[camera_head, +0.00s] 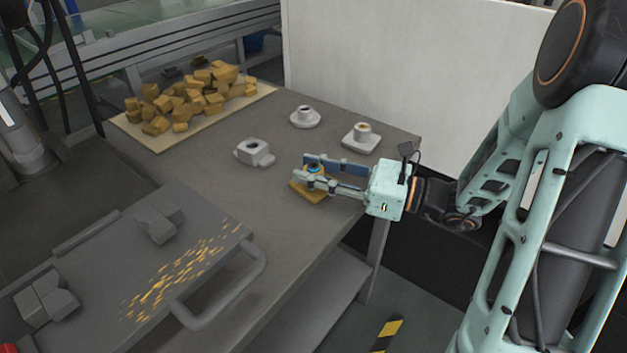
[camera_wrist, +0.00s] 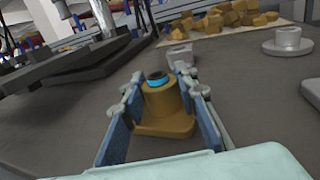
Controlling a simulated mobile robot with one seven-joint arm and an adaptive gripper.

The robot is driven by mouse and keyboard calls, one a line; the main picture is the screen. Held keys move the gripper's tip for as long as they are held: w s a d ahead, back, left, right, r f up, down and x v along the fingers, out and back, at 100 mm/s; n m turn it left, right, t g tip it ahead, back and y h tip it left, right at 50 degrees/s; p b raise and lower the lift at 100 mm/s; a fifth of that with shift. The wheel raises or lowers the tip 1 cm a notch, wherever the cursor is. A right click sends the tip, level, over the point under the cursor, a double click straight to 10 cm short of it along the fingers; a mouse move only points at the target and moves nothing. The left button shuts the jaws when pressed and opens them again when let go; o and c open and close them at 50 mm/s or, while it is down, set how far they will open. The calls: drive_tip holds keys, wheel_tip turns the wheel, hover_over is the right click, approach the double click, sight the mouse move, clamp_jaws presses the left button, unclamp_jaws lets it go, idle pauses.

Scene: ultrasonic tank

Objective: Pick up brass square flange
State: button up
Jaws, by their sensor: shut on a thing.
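The brass square flange (camera_head: 308,192) is at the right part of the grey table in the head view. It has a square base and a raised round collar with a blue ring around a dark bore. It also shows in the wrist view (camera_wrist: 166,112), upright between my fingers. My gripper (camera_head: 309,172) reaches in from the right and is shut on the flange's collar, one finger on each side. In the wrist view my gripper (camera_wrist: 160,100) has the square base below its fingers. I cannot tell whether the base touches the table.
A grey fitting (camera_head: 254,153) lies just beyond my fingertips. A round grey flange (camera_head: 305,117) and a square grey flange (camera_head: 361,138) stand near the back edge. A board (camera_head: 127,131) of brass blocks is at the back left. A handled plate (camera_head: 110,262) is at the front left.

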clamp_jaws()
drive_tip(key=shift+r, duration=0.15)
